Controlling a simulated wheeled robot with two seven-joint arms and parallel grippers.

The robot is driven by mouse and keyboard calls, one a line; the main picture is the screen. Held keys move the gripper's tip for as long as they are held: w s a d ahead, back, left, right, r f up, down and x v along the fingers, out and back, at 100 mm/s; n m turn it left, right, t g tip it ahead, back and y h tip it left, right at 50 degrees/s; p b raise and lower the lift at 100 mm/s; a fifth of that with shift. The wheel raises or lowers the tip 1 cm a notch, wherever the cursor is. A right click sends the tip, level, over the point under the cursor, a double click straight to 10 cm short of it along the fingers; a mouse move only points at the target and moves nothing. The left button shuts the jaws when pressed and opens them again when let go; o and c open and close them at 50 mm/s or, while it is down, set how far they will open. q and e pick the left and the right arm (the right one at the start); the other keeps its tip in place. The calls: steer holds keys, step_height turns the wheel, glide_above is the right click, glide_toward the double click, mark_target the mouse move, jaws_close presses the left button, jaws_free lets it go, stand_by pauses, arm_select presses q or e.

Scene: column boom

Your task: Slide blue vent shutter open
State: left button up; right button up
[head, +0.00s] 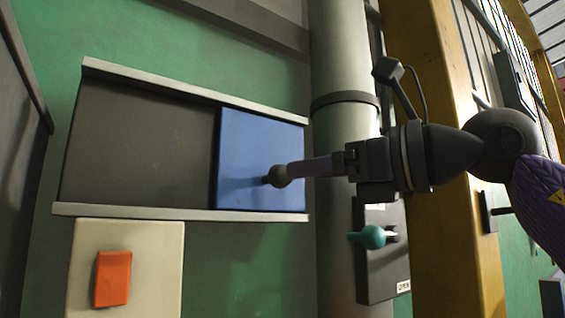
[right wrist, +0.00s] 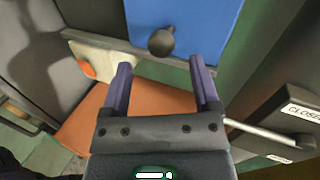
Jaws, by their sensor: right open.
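The blue vent shutter (head: 243,140) covers the right end of a framed dark opening (head: 140,145), between pale upper and lower rails. Its dark round knob (head: 278,176) stands out from the panel. My right gripper (head: 285,174) is at the knob in the head view, its fingers pointing left. In the right wrist view the two purple fingers (right wrist: 160,75) are open and apart. The knob (right wrist: 161,42) shows beyond the fingertips, between their lines, on the blue shutter (right wrist: 185,20). I cannot tell whether a finger touches it. My left gripper is not in view.
An orange rocker switch (head: 113,278) on a cream box (head: 165,265) sits below the vent. A grey pipe (head: 340,150) and a yellow column (head: 450,230) stand to the right. A teal-knobbed lever (head: 373,237) sticks out of a dark panel below my right arm.

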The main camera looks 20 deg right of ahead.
mark_target(286, 185)
steer(key=p+x, duration=0.1)
steer(key=x, duration=0.4)
steer(key=shift+s+d, duration=0.15)
steer(key=shift+d, duration=0.05)
steer(key=shift+c, duration=1.2)
steer(key=shift+a, duration=0.1)
jaws_close()
